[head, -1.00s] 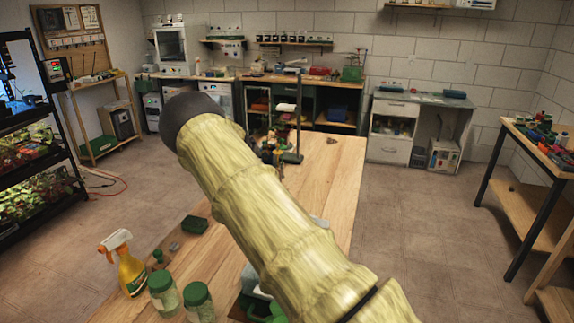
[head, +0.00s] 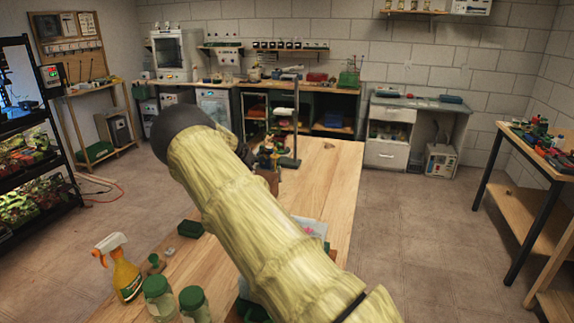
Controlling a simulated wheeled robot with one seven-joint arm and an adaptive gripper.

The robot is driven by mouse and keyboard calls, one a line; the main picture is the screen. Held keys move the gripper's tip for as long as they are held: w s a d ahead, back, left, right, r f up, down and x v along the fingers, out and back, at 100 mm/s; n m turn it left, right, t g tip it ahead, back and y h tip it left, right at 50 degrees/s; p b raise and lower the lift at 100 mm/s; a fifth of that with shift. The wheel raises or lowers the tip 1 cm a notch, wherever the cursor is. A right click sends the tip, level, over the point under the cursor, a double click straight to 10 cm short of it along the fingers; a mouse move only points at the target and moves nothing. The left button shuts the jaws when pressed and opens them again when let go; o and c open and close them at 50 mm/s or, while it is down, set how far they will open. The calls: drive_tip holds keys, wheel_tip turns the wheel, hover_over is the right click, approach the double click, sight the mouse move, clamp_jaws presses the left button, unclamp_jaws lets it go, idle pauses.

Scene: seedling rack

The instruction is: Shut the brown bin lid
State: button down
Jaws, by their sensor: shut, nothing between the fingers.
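My arm, in a yellowish sleeve with a dark rounded joint, crosses the middle of the head view and covers much of the wooden table (head: 335,165). My gripper is not in view. A small brown block-like thing (head: 268,180) shows at the arm's right edge, partly hidden. I cannot tell whether it is the brown bin or its lid. No brown bin lid can be made out clearly.
A yellow spray bottle (head: 126,275), green-lidded jars (head: 158,296) and a dark green tray (head: 190,229) stand at the table's left. A pale box with something pink (head: 312,228) lies right of my arm. A plant rack (head: 28,160) stands far left. Floor right of the table is clear.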

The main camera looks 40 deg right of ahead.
wheel_tip(320, 180, up, 5)
drive_tip(key=shift+w+f+p, duration=0.1)
drive_tip(key=shift+f+p, duration=0.1)
drive_tip(key=shift+p, duration=0.45)
drive_tip(key=b+v, duration=0.3)
drive_tip(key=v, duration=0.6)
drive_tip(key=shift+a, duration=0.6)
drive_tip(key=shift+w, duration=0.1)
